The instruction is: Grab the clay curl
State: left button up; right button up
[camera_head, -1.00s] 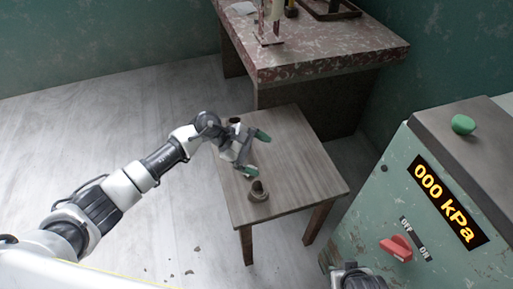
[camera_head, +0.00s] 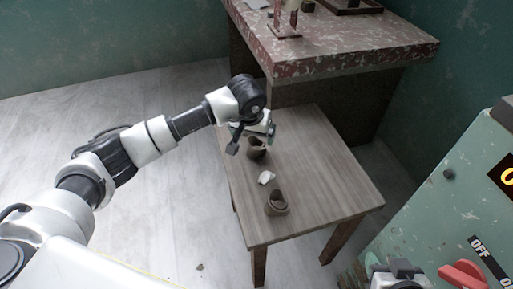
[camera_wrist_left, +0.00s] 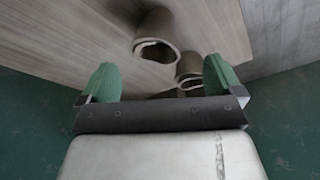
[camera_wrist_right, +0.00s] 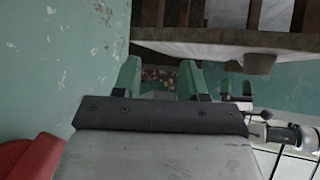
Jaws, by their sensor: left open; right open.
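Two brown rolled clay pieces stand on the small wooden table (camera_head: 315,185) in the head view: a far one (camera_head: 257,153) and a near one (camera_head: 277,206). I cannot tell which is the named clay curl. My left gripper (camera_head: 262,131) is by the far piece and partly covers it. In the left wrist view, its green fingers (camera_wrist_left: 160,80) are open and empty. One curled piece (camera_wrist_left: 155,30) lies ahead of them; another (camera_wrist_left: 190,66) shows close to the right finger. My right gripper (camera_wrist_right: 160,80) is open and empty, away from the table.
A small whitish lump (camera_head: 266,177) lies between the clay pieces. A red-flecked workbench (camera_head: 345,48) stands behind the table. A green cabinet (camera_head: 445,215) with a red handle (camera_head: 464,275) stands at the right. The table's right half is clear.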

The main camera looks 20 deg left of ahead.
aim_at(256, 142)
pick_arm(q)
jog(key=x, duration=0.1)
jog(key=b+x, duration=0.1)
jog(key=x, duration=0.2)
jog(key=shift+d+f, duration=0.35)
jog(key=shift+w+f, duration=0.1)
jog(key=shift+f, duration=0.1)
pick_arm(e)
jog(key=w+r+t, duration=0.1)
jog(key=w+a+r+t, duration=0.1)
jog(key=w+r+t+y, duration=0.1)
jog(key=r+t, duration=0.1)
jog(key=shift+w+a, duration=0.15)
jog(key=shift+a, duration=0.2)
pick_arm(q)
jog(key=c, duration=1)
jog(key=shift+r, duration=0.1)
jog(key=shift+c, duration=0.2)
